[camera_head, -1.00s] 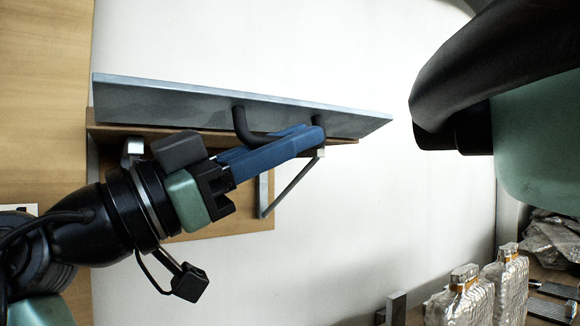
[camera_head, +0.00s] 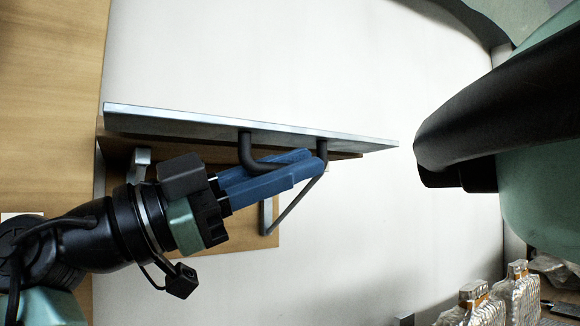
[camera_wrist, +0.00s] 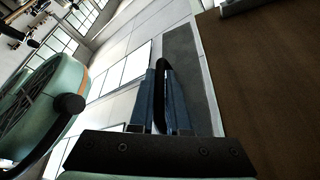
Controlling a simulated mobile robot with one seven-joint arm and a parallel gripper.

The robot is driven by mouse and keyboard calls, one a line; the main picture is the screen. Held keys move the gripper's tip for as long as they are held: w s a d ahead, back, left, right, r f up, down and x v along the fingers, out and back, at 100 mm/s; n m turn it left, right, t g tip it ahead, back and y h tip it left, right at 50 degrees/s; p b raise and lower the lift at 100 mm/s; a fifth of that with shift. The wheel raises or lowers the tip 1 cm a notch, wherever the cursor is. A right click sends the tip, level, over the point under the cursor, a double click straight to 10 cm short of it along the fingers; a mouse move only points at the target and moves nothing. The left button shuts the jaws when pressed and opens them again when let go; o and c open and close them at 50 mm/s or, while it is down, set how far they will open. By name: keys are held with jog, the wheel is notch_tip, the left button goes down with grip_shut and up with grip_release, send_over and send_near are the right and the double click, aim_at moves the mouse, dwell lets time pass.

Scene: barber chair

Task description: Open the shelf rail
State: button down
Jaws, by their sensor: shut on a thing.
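The shelf rail is a long grey panel (camera_head: 180,122) along the front of a wooden shelf on the wall, with a dark bent bar handle (camera_head: 246,150) on it. My gripper (camera_head: 308,166) reaches in from the left with its blue fingers at the handle. It is shut on the handle near its right end. In the wrist view the dark handle (camera_wrist: 160,68) stands between the blue fingers, beside the grey panel (camera_wrist: 185,70). The handle's gripped part is partly hidden by the fingers.
A wooden wall panel (camera_head: 50,110) stands at the left. A metal bracket (camera_head: 294,208) is under the shelf. Several wrapped bottles (camera_head: 518,292) stand at the lower right. In the wrist view a green chair (camera_wrist: 45,110) is at the left. The white wall below the shelf is clear.

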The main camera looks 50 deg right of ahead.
jog(key=c, duration=1.2)
grip_release()
jog(key=shift+o, duration=0.2)
jog(key=b+v, duration=0.1)
jog(key=v, duration=1.2)
jog(key=shift+d, duration=0.1)
